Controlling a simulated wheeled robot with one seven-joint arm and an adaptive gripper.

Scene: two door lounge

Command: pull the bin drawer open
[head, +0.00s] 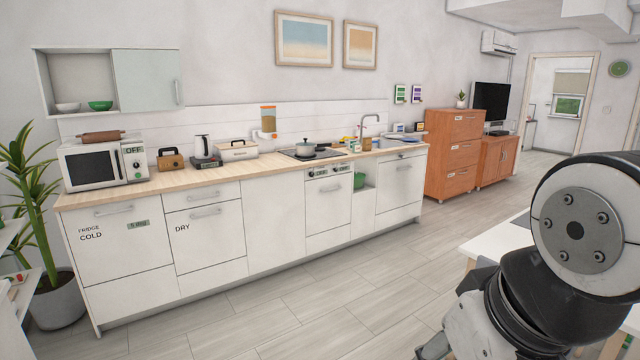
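No front in the head view carries a readable bin label, so I cannot tell which one is the bin drawer. The white kitchen counter has several closed fronts: a FRIDGE COLD front (120,250), a DRY front (212,246), a plain front (274,225) and a handled front (400,188) below the sink. My arm fills the lower right. A small grey part at the bottom edge may be my gripper (434,347); it is cut off, apart from the counter, and its fingers are unclear.
The wooden floor (330,300) before the counter is clear. A white table (492,243) stands at right, partly behind my arm. A potted plant (55,300) stands at the left. An orange drawer cabinet (453,150) stands beyond the counter's right end.

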